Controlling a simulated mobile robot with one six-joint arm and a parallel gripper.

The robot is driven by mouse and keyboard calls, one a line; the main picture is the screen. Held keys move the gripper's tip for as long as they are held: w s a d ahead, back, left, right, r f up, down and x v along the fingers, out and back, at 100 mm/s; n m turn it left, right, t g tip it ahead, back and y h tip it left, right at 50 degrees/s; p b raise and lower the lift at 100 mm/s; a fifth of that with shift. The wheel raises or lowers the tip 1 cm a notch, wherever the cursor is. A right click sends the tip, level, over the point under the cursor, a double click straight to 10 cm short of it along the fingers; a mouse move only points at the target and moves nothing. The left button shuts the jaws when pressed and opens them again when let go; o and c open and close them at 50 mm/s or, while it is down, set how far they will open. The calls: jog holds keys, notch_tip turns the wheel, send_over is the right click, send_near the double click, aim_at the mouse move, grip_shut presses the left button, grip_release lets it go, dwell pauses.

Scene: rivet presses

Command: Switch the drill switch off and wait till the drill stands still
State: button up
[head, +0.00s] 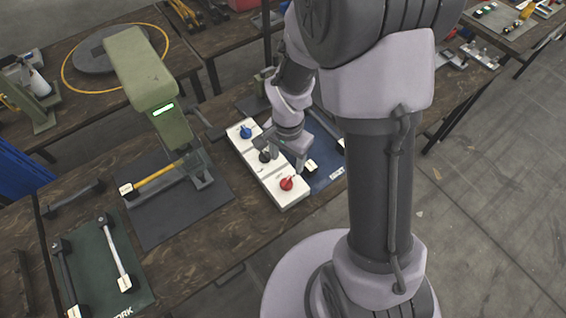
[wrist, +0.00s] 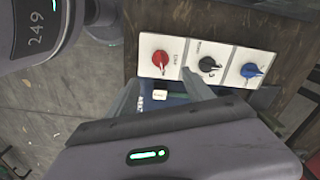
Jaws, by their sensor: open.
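A white switch panel (head: 259,172) with three rotary knobs lies on the wooden bench. Its blue knob (head: 246,131) is at the far end, the black knob (head: 265,156) in the middle and the red knob (head: 287,183) at the near end. The wrist view shows the red knob (wrist: 160,58), black knob (wrist: 208,64) and blue knob (wrist: 250,70). The labels are too small to read surely. Which knob is the drill switch, and the drill itself, I cannot tell.
A green press (head: 143,75) with a lit green display stands left of the panel, on a dark mat (head: 160,222). A blue mat (head: 322,165) lies right of the panel under my arm. A green mat (head: 130,275) with bars lies at the near left.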

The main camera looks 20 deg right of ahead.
aim_at(287, 181)
notch_tip(287, 181, down, 12)
jog(key=b, duration=0.3)
jog(key=shift+f, duration=0.15)
grip_shut()
